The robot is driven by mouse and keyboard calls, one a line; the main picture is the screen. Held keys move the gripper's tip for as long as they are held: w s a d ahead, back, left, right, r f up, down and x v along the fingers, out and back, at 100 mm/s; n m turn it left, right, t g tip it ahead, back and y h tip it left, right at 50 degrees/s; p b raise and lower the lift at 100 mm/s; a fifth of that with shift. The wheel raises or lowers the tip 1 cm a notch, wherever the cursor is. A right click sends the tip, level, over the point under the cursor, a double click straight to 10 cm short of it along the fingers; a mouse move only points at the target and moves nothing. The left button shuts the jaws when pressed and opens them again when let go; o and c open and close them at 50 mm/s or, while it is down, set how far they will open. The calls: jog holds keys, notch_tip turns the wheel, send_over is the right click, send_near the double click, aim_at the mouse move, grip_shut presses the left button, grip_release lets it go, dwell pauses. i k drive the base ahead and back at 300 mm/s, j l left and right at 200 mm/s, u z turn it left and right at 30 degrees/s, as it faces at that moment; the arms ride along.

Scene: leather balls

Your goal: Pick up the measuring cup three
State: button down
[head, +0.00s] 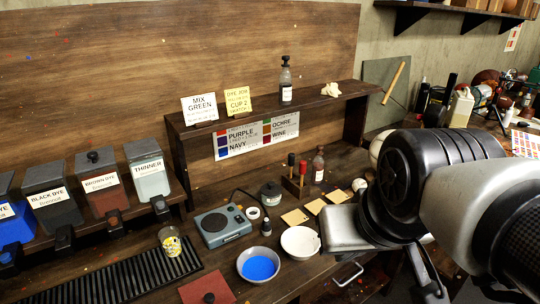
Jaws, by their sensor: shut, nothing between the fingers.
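A small clear cup with a yellow label (170,242) stands upright on the bench at lower left, beside the scale. It looks like a measuring cup, but its number is too small to read. My arm comes in from the right, and my gripper (340,232) is its pale metal end over the bench's right part. The gripper is shut and empty, well to the right of the cup. Its fingertips are hard to make out. The arm hides part of the bench behind it.
A scale (222,225), a bowl of blue dye (258,265) and a white bowl (300,242) lie between cup and gripper. A black slatted rack (125,280) lies left of the cup. Dye bins (102,183) stand behind. A raised shelf (262,106) spans the back.

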aim_at(170, 237)
jog(key=i+j+u, duration=0.1)
jog(key=u, duration=0.25)
jog(key=i+j+u, duration=0.15)
jog(key=u, duration=0.15)
jog(key=i+j+u, duration=0.1)
jog(key=u, duration=0.25)
jog(key=i+j, duration=0.05)
jog(key=j, duration=0.05)
